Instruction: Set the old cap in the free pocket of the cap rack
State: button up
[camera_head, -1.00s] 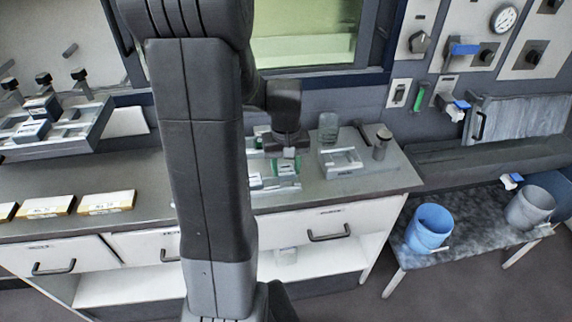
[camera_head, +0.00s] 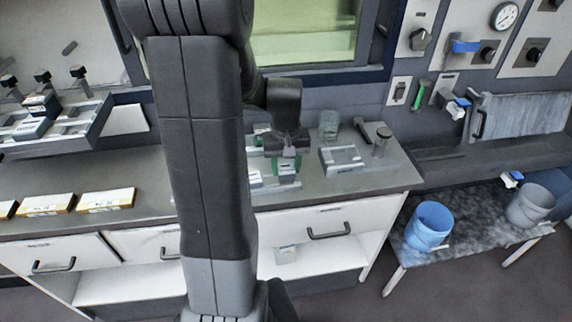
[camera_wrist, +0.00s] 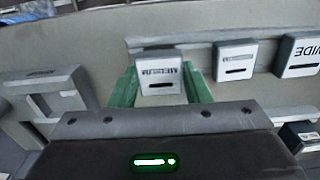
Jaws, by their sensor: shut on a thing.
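My gripper (camera_wrist: 160,90) has green fingers on either side of a small white cap (camera_wrist: 159,72) with a dark slot and small print; it is shut on this cap. In the head view my gripper (camera_head: 287,163) is low over the right part of the cap rack (camera_head: 262,189). In the wrist view the rack (camera_wrist: 200,56) holds two other white caps to the right, a nearer one (camera_wrist: 235,61) and one with larger lettering (camera_wrist: 299,54). Whether the held cap touches the rack floor, I cannot tell. My arm hides the rack's left part in the head view.
A small grey tray (camera_head: 342,160) stands right of the rack, with a glass jar (camera_head: 328,123) behind and a lidded jar (camera_head: 381,142) beyond. Labelled boxes (camera_head: 107,199) lie at the left of the counter. A blue bucket (camera_head: 429,225) stands on the low right table.

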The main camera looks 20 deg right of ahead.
jog(key=shift+f+b, duration=0.75)
jog(key=shift+f, duration=0.25)
dwell(0.6)
jog(key=o, duration=1.1)
jog(key=shift+o, duration=0.2)
notch_tip(320, 180, up, 14)
jog(key=shift+f, duration=0.15)
notch_tip(320, 180, down, 14)
jog(key=shift+r, duration=0.35)
jog(key=shift+r, duration=0.15)
